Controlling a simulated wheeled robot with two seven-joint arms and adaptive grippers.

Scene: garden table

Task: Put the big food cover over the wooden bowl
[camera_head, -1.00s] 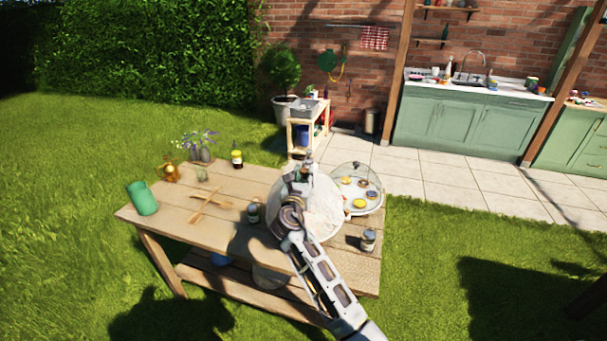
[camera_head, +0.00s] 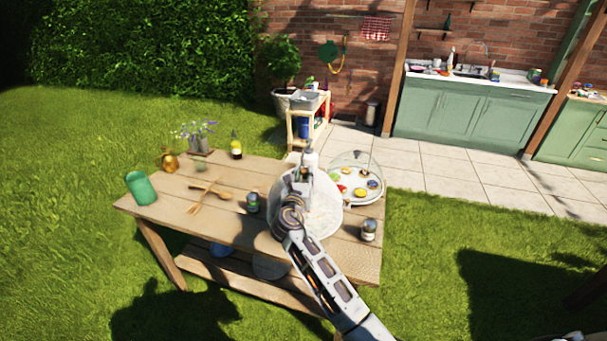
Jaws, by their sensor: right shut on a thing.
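The big food cover (camera_head: 322,212) is a pale, see-through dome at the right-middle of the table. My right gripper (camera_head: 304,177) is at its upper left part and is shut on it; my forearm hides part of the cover, and the fingertips are hard to make out. I cannot make out the wooden bowl; the cover and my arm hide what is behind them. I cannot tell whether the cover touches the table. My left gripper is not in view.
A clear dome (camera_head: 372,160) stands over a plate of food (camera_head: 345,199) close behind the cover. Jars stand left (camera_head: 253,203) and right (camera_head: 369,230) of it.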

